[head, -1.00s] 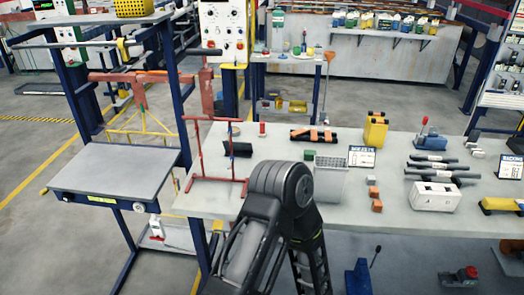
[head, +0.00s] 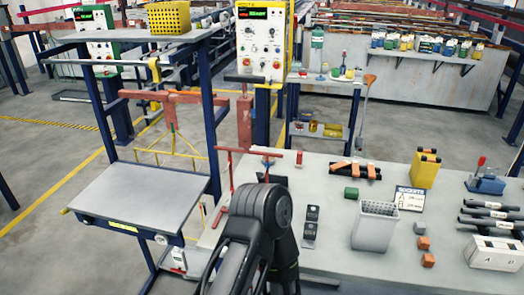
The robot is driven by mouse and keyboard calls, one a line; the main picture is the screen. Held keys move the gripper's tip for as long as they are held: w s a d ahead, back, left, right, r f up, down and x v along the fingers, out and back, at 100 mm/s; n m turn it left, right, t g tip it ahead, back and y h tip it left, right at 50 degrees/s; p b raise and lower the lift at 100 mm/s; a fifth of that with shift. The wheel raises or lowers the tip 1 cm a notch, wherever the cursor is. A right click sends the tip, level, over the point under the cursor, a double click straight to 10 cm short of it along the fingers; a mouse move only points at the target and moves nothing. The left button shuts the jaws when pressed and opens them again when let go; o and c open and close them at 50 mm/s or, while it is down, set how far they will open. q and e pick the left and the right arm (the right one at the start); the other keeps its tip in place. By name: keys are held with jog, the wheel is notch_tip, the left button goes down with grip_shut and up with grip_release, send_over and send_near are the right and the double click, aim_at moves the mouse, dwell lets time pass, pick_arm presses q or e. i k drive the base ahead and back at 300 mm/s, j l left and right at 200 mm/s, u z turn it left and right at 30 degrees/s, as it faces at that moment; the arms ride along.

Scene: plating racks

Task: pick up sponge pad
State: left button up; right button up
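I cannot pick out a sponge pad with certainty. A small green block (head: 351,193) lies on the grey worktable (head: 335,262), behind a pale grey ribbed bin (head: 375,229); it may be the pad. Orange blocks (head: 422,243) lie right of the bin. One of my dark arms rises from the bottom centre in front of the table and hides part of its left end. Neither gripper's fingers show, so I cannot see anything held.
A red frame stand (head: 231,170) stands at the table's left end, with two dark devices (head: 311,227) to its right. A yellow container (head: 425,170) and a white box (head: 494,253) stand further right. A blue-legged rack with a grey shelf (head: 140,195) is at left.

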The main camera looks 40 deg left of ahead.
aim_at(299, 164)
jog(key=i+j+u, duration=0.7)
jog(key=u, duration=0.15)
jog(key=i+j, duration=0.05)
jog(key=j, duration=0.1)
